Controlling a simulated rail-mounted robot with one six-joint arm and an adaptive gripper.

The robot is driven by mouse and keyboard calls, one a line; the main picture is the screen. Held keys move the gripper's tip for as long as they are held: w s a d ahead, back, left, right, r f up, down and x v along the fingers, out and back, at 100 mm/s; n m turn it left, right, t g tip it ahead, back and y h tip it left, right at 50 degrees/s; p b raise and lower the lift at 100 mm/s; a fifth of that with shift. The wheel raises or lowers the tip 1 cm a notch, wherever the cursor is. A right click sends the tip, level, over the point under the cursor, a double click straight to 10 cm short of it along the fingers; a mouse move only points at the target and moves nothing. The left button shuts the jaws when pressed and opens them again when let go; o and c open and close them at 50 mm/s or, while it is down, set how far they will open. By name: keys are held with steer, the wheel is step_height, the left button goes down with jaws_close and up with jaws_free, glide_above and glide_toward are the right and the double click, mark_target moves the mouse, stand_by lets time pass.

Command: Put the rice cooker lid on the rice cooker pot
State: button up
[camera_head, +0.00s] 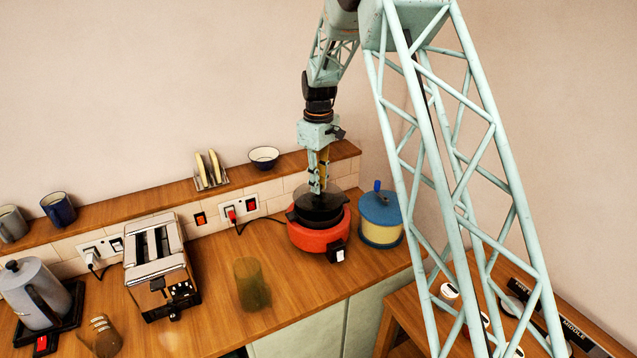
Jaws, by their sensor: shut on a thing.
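The rice cooker pot (310,241) is a red round body with dark side handles and a dark box with a white switch on its front. It stands on the wooden counter right of the middle. The lid (321,205) shows as a dark, partly see-through disc over the pot's mouth. My gripper (318,190) points straight down above the pot and is shut on the lid at its top; the fingers hide the knob. The lid looks about level. I cannot tell whether its rim touches the pot or hangs slightly above it.
A blue-and-cream canister (381,221) stands close right of the pot. A greenish glass (252,284) stands in front to the left. A toaster (158,265) and kettle (35,294) are further left. A shelf behind holds a bowl (264,158), toast rack (210,171) and mugs (58,209).

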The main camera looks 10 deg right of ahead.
steer(key=shift+f+b, duration=0.45)
steer(key=shift+f, duration=0.7)
steer(key=shift+f+b, duration=0.5)
steer(key=shift+f, duration=0.45)
stand_by(0.6)
stand_by(0.5)
steer(key=o, duration=0.9)
steer(key=shift+r, duration=0.2)
steer(key=shift+r, duration=5.8)
